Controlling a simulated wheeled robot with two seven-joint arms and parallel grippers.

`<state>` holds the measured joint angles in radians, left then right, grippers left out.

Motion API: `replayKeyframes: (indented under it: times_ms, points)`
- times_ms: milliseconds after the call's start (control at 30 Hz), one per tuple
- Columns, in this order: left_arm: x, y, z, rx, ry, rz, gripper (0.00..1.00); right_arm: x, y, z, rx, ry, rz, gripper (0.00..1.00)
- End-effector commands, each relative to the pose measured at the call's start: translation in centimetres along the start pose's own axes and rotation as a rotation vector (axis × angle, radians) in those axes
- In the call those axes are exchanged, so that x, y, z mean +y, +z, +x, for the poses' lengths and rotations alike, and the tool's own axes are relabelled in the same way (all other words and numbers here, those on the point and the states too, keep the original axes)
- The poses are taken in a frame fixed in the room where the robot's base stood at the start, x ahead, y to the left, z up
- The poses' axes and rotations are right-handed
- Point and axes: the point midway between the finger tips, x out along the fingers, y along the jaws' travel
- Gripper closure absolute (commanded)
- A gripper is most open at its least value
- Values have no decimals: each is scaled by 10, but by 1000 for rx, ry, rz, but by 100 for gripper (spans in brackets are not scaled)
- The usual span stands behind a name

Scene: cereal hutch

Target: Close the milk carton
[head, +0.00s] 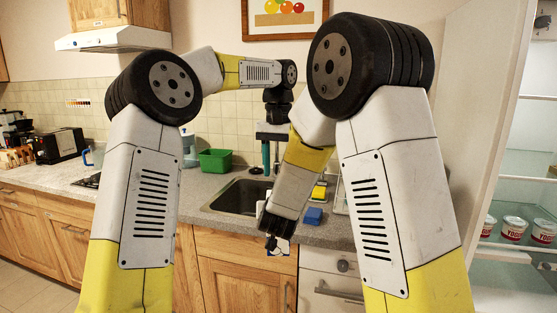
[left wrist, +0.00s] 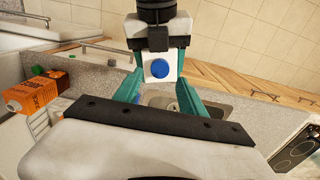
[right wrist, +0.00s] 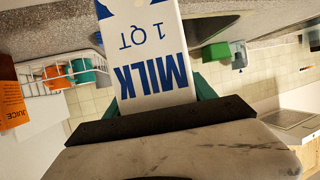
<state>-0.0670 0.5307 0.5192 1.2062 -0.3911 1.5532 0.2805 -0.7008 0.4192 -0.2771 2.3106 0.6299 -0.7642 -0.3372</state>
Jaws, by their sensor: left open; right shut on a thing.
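The white milk carton (right wrist: 155,55) with blue lettering fills the middle of the right wrist view, its lettering upside down there. In the left wrist view the carton shows as a white face (left wrist: 149,76) with a round blue cap (left wrist: 159,68). My left gripper (left wrist: 159,78) is open, its teal fingers on either side of that face. I cannot tell whether they touch it. In the head view my arms largely hide the carton.
A sink (head: 240,196) is set in the counter, with a green box (head: 215,160) behind it and a blue sponge (head: 313,215) to its right. An orange carton (left wrist: 30,97) and a white rack (right wrist: 38,82) with cups stand nearby. Yogurt cups (head: 513,228) sit on shelves at right.

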Motion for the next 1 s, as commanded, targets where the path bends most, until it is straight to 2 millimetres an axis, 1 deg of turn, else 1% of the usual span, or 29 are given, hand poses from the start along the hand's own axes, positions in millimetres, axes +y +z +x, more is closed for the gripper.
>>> replayKeyframes:
  times_ms: [33, 100, 300, 467, 700, 733, 767, 800, 967, 1000]
  points:
    - [-1, 0, 10, -3, -1, 0, 52, 0, -2, 0, 6, 0, 1, 100]
    - [-1, 0, 21, -3, -1, 0, 52, 0, -2, 0, 6, 0, 1, 100]
    - [0, 0, 44, -1, 0, 0, 52, 0, -2, 0, 6, 0, 1, 100]
    - [0, 0, 52, 0, 0, 0, 52, 0, -2, 0, 6, 0, 1, 100]
    - [0, 0, 52, 1, 0, 0, 52, 0, -2, 0, 6, 0, 1, 100]
    - [0, 0, 52, 1, 0, 0, 54, 0, -2, 0, 6, 0, 1, 100]
    - [0, 0, 52, 1, 0, 0, 60, 0, -3, 0, 6, 0, 1, 100]
    - [0, 0, 52, 1, 0, 0, 68, 0, -2, 0, 6, 0, 1, 100]
    - [0, 0, 52, 1, 0, 0, 99, 0, -2, 0, 6, 0, 1, 100]
    - [0, 0, 52, 0, 0, 0, 100, 0, -2, 0, 6, 0, 1, 100]
